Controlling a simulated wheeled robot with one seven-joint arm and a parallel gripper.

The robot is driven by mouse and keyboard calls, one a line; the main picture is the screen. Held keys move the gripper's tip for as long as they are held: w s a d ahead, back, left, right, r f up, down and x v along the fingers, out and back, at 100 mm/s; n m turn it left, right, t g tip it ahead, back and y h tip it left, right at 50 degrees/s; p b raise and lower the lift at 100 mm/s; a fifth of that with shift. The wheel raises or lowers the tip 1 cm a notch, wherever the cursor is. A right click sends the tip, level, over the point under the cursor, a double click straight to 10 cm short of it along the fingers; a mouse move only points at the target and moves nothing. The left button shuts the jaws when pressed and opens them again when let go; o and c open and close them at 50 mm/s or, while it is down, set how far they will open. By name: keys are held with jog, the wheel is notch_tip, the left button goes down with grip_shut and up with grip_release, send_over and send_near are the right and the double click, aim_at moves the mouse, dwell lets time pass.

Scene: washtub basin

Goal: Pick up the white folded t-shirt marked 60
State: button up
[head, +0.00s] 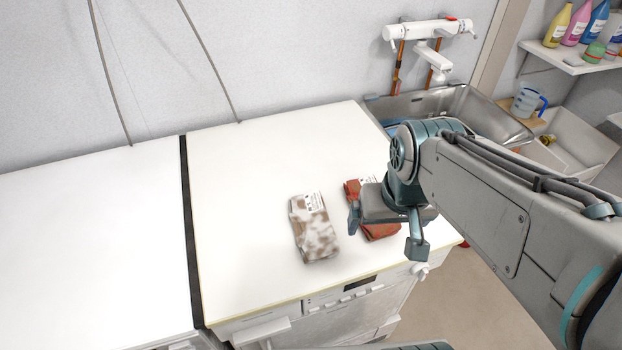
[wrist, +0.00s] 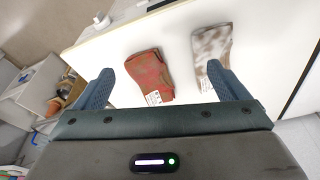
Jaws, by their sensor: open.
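No plain white folded t-shirt shows. A folded cloth mottled white and brown (head: 315,232) lies on the white machine top, with a white label at its far end whose marking I cannot read. It also shows in the wrist view (wrist: 211,45), partly behind the right finger. A folded rust-red cloth (head: 383,231) with a white label lies just right of it, partly hidden by my gripper; in the wrist view it (wrist: 148,76) lies between the fingers. My gripper (head: 386,231) is open and empty, seemingly above the red cloth; its fingers also show in the wrist view (wrist: 159,73).
The white machine top (head: 245,210) is clear left of the cloths. A dark gap (head: 190,230) separates it from another white top (head: 90,240). A metal sink (head: 475,110) with a white tap (head: 432,30) stands behind right. Bottles (head: 580,22) stand on a shelf.

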jog(key=w+a+r+n+g, duration=0.1)
jog(key=w+a, duration=0.4)
jog(key=w, duration=0.1)
jog(key=n+g, duration=0.1)
jog(key=g, duration=0.1)
send_over(312, 219)
notch_tip(312, 219, down, 2)
notch_tip(312, 219, down, 8)
jog(key=shift+a+r+p, duration=0.1)
jog(key=shift+p, duration=0.45)
jog(key=shift+f+p, duration=0.35)
jog(key=shift+f, duration=2.4)
jog(key=shift+d, duration=0.2)
jog(key=c, duration=1.1)
